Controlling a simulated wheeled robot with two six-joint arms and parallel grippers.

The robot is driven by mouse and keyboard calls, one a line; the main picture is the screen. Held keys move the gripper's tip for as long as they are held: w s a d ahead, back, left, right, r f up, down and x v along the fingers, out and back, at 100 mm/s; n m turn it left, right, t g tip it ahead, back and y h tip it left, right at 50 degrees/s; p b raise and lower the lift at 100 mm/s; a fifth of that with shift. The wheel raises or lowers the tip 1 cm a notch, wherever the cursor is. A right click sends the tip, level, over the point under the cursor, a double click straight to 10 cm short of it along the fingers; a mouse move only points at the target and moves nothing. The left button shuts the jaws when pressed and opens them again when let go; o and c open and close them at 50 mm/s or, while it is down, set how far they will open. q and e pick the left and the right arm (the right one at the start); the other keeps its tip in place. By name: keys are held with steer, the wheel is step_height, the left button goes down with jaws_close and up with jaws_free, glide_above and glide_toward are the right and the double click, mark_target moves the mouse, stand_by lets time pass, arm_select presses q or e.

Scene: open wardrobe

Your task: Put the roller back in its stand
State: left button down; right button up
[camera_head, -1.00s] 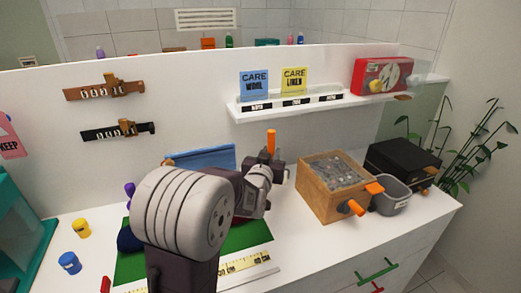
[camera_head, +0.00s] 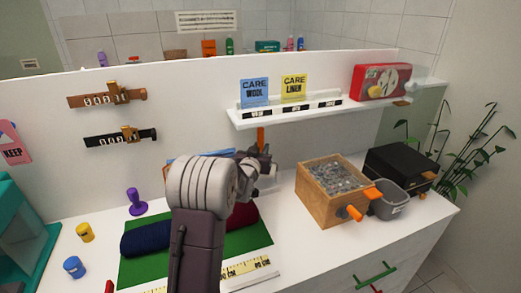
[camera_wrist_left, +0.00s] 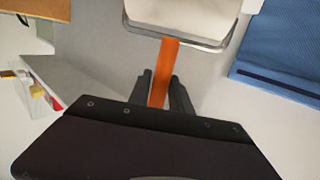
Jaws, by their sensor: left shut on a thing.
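My left gripper (camera_head: 259,157) is over the back of the counter, behind my arm. In the left wrist view its two dark fingers (camera_wrist_left: 164,92) are shut on an orange handle (camera_wrist_left: 164,64). The handle's upper end (camera_head: 261,137) shows above the gripper in the head view. A white, rounded piece with a metallic edge (camera_wrist_left: 182,18) is at the handle's far end in the wrist view. I cannot tell whether it is the roller's head or part of the stand. The stand is not clearly seen. My right gripper is not in view.
A wooden box of grey bits (camera_head: 325,205), a grey bin (camera_head: 391,200) and a black box (camera_head: 402,160) stand right. A green mat (camera_head: 180,262) bears dark blue and dark red rolls. A purple stamp (camera_head: 137,201) stands behind it. A white shelf (camera_head: 270,118) overhangs the back.

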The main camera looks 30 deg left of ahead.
arm_select(q)
steer(key=shift+f, duration=0.2)
steer(key=c, duration=1.2)
jaws_free()
steer(key=shift+o, duration=0.2)
steer(key=shift+r, duration=0.3)
steer(key=v, duration=1.2)
steer(key=shift+b, duration=0.45)
steer(key=shift+f, duration=0.1)
